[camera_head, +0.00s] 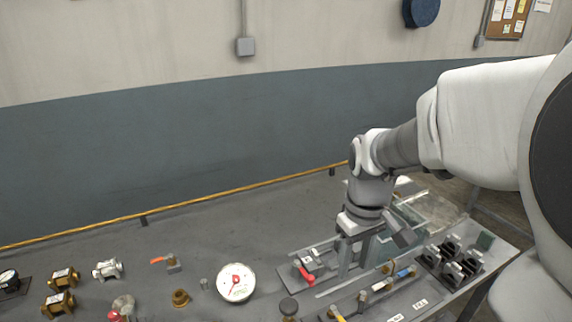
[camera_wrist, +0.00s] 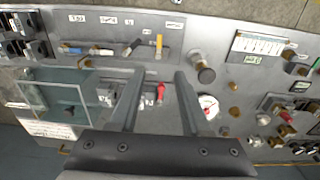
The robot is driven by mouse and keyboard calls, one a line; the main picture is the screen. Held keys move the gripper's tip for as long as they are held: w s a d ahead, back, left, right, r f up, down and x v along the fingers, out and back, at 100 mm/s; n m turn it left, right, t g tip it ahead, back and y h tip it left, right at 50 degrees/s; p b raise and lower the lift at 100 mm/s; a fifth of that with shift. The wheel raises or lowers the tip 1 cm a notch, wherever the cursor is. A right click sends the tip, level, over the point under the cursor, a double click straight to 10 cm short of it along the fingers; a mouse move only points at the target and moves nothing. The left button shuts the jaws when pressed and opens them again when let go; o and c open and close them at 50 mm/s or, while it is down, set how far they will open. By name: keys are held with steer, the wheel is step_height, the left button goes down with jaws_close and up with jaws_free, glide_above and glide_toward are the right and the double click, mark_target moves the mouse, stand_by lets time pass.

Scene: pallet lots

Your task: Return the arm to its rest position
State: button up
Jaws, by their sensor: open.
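My gripper (camera_head: 354,258) points down over the right part of the grey bench in the head view. In the wrist view my gripper (camera_wrist: 158,66) has its two fingers apart with nothing held between them. Below the gap is a panel with a red-handled lever (camera_wrist: 160,92). This red lever also shows left of the gripper in the head view (camera_head: 306,274). My arm reaches in from the right and hides part of the bench. I cannot tell the exact gap between the fingertips and the panel.
A white round gauge (camera_head: 236,282), brass fittings (camera_head: 61,279) and an orange-handled valve (camera_head: 166,262) stand left on the bench. A clear box (camera_wrist: 58,100) is beside the gripper. Black switches (camera_head: 452,261) stand to the right. The bench's back-middle is bare. A yellow rail (camera_head: 200,204) runs behind.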

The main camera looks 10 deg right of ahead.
steer(key=s+a+r+m+t, duration=0.3)
steer(key=s+a+r+t, duration=0.1)
steer(key=s+r, duration=0.4)
steer(key=s+t, duration=0.1)
steer(key=s, duration=0.1)
steer(key=shift+s+a+r, duration=0.25)
steer(key=shift+s+a, duration=0.1)
steer(key=shift+a, duration=0.05)
steer(key=shift+d+m, duration=0.15)
steer(key=shift+m, duration=0.15)
